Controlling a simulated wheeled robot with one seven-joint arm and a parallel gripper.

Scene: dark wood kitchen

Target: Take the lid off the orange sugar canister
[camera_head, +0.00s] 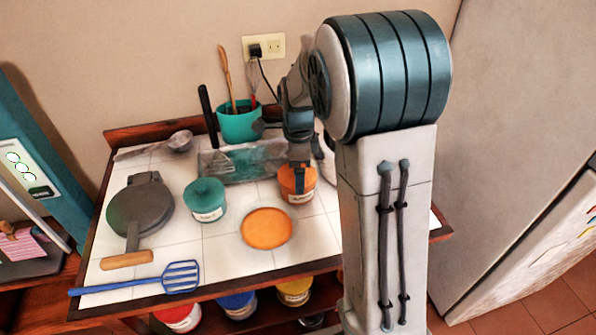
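The orange sugar canister (297,194) stands upright on the white tiled tabletop, with a pale label on its front. My gripper (299,171) points down at its top. My fingers overlap the top in the picture and hide most of it. I cannot tell whether they touch or grasp a lid, or whether they are open or shut. A flat round orange disc (267,229) lies on the tiles in front of the canister.
Behind are a teal utensil pot (239,123) and a grey-teal tray (245,163). A waffle iron (140,210) and blue spatula (181,277) lie left. Bare tiles (225,255) show at the front.

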